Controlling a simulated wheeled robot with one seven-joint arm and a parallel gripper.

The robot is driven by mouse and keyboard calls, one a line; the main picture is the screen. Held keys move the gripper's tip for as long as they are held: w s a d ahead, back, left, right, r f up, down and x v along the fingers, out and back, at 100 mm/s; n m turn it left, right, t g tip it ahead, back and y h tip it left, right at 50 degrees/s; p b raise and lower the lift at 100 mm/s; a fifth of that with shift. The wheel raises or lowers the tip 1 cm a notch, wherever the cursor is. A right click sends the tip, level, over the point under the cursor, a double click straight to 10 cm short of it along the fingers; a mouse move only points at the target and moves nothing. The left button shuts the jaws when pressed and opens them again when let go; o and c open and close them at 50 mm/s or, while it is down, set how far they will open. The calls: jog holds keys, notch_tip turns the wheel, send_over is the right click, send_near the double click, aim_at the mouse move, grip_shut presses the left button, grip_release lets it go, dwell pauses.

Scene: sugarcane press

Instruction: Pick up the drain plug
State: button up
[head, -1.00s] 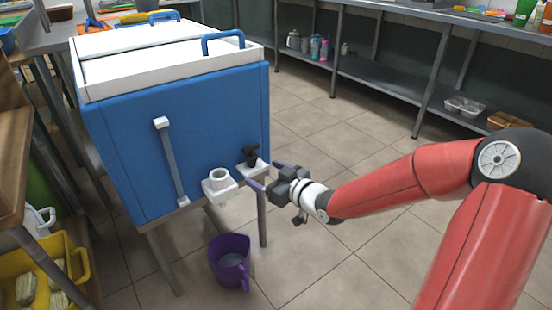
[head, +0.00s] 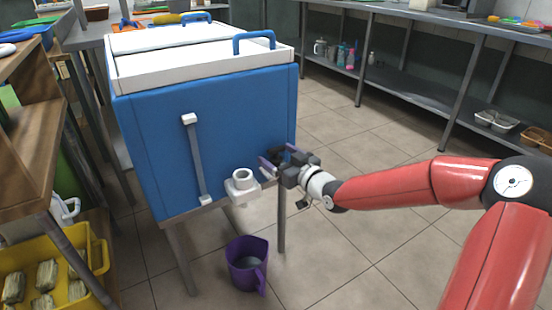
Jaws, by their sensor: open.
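The white drain spout (head: 242,184), with a round open top, sticks out of the cooler front to the left of my gripper.
The blue cooler (head: 235,120) with a white lid stands on a metal stand. A purple jug (head: 246,262) sits on the floor below the spout. A yellow crate (head: 92,250) is at lower left. Open tiled floor lies to the right, before a metal shelf (head: 415,95).

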jog(key=c, duration=1.1)
